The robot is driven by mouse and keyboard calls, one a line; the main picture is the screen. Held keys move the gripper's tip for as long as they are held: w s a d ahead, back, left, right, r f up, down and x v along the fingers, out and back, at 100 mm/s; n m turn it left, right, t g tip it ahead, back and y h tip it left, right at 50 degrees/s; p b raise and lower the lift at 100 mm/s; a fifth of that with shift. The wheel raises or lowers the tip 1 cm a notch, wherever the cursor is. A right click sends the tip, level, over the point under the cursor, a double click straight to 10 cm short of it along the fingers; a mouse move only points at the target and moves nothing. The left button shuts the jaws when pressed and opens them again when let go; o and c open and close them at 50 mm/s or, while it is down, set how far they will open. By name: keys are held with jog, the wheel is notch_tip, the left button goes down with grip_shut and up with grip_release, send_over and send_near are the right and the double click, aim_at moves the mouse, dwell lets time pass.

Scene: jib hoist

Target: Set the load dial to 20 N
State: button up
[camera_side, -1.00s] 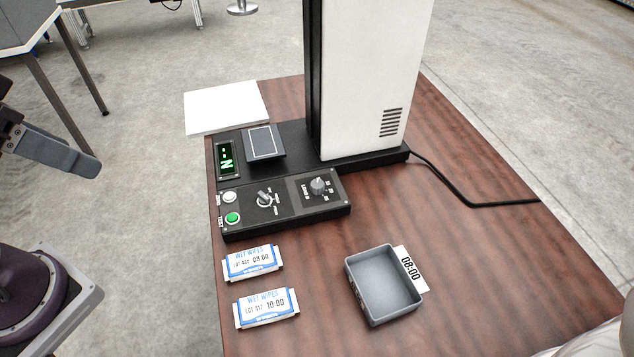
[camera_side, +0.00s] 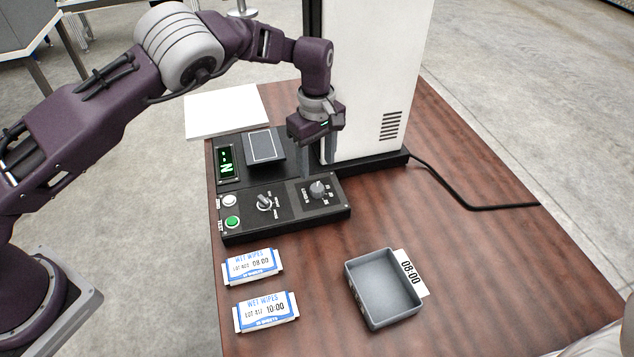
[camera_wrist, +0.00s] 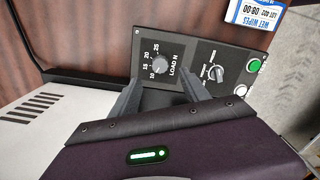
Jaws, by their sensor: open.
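The load dial (camera_side: 318,189) is a round grey knob on the right end of the black control panel (camera_side: 290,222). In the wrist view the dial (camera_wrist: 160,64) has marks 10, 15, 20 and 25 around it and the label LOAD N. I cannot tell clearly which mark its pointer faces. My gripper (camera_side: 317,168) points down, open and empty, just above and behind the dial. In the wrist view the fingertips of my gripper (camera_wrist: 160,86) stand apart near the dial's lower edge in the picture, not around it.
A selector knob (camera_side: 264,203), a white button (camera_side: 229,201) and a green button (camera_side: 232,222) share the panel. A green-lit display (camera_side: 226,163) and the tall white column (camera_side: 370,80) stand behind. Two wipes packs (camera_side: 266,312) and a grey tray (camera_side: 348,285) lie in front.

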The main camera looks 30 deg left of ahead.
aim_at(317, 187)
notch_tip(317, 187, down, 8)
jog(key=shift+r, duration=0.25)
grip_shut()
